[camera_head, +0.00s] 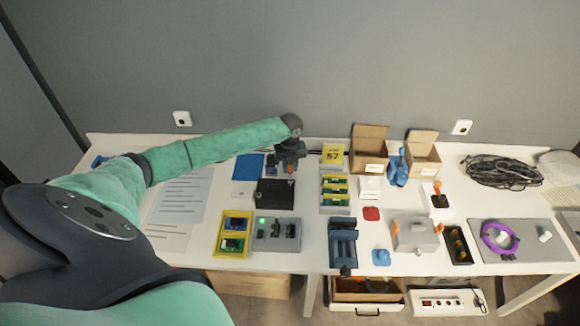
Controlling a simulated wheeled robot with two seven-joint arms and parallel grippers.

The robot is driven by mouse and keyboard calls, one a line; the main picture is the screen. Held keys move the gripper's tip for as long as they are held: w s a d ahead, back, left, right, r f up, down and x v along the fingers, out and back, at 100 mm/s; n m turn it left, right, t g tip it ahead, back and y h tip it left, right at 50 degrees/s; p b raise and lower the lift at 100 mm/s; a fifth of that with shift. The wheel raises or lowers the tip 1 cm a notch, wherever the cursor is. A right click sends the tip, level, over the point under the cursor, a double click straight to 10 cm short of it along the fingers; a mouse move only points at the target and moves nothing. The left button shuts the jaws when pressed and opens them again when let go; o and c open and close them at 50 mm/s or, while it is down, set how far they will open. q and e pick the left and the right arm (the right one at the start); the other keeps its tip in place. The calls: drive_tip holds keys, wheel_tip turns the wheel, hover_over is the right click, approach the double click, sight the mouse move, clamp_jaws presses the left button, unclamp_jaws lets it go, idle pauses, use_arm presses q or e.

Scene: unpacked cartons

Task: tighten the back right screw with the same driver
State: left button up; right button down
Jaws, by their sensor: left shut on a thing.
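My left arm reaches in from the left, and its dark gripper (290,163) points down at the back of the table. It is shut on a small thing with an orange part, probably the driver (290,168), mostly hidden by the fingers. The driver is over or just behind the back right corner of a flat black box (274,194). The screws are too small to make out, and I cannot tell whether the driver touches one. My right gripper is not in view.
Left of the box are a blue sheet (249,167) and a white block (242,189). In front are a yellow tray (233,235) with green boards and a grey fixture (276,235) with a green light. A rack of green boards (334,191) stands to the right.

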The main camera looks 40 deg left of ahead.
use_arm(q)
drive_tip(key=shift+f, duration=0.2)
idle(0.4)
drive_tip(key=shift+f+b, duration=0.4)
drive_tip(key=shift+f, duration=0.3)
drive_tip(key=shift+f, duration=0.45)
idle(0.3)
drive_tip(key=shift+r+n+p, duration=0.1)
drive_tip(key=shift+n+p, duration=0.4)
drive_tip(key=shift+n, duration=0.2)
drive_tip(key=shift+n, duration=0.3)
